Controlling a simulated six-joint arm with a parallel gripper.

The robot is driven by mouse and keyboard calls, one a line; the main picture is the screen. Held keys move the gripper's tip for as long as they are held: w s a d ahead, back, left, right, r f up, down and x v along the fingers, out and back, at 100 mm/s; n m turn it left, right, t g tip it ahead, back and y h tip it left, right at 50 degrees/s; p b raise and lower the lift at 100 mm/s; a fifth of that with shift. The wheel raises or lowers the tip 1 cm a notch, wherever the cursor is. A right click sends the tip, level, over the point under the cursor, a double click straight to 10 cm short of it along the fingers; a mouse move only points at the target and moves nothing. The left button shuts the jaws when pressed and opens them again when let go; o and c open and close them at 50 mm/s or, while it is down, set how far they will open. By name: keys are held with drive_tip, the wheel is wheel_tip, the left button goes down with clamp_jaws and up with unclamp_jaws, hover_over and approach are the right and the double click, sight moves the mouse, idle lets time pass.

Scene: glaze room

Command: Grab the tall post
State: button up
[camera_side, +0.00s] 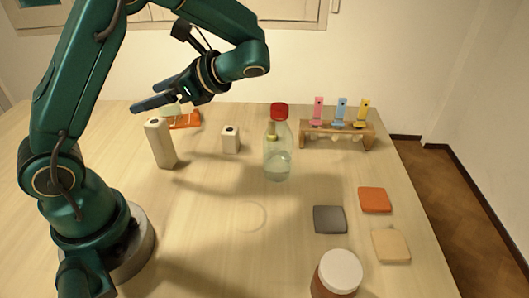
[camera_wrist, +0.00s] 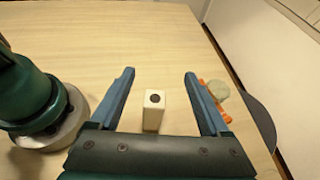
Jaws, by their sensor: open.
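The tall post (camera_side: 160,144) is a cream square post with a dark round spot on its top. It stands upright on the table, left of centre in the side view. In the wrist view the post (camera_wrist: 153,112) shows between my two fingers, with clear gaps on both sides. My gripper (camera_side: 143,106) is open and empty, with blue fingers. In the side view it is above the table near the post's top, and I cannot tell the exact distance. The gripper (camera_wrist: 157,72) also shows in the wrist view.
A short cream block (camera_side: 231,140) stands right of the post. An orange object (camera_side: 185,121) lies behind the post. A bottle with a red cap (camera_side: 278,155), a wooden rack (camera_side: 337,132), several flat tiles (camera_side: 330,219) and a white-lidded jar (camera_side: 339,272) stand farther right.

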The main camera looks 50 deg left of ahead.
sight(164, 129)
wheel_tip(164, 129, down, 8)
drive_tip(key=shift+r, duration=0.1)
drive_tip(key=shift+x, duration=2.5)
clamp_jaws()
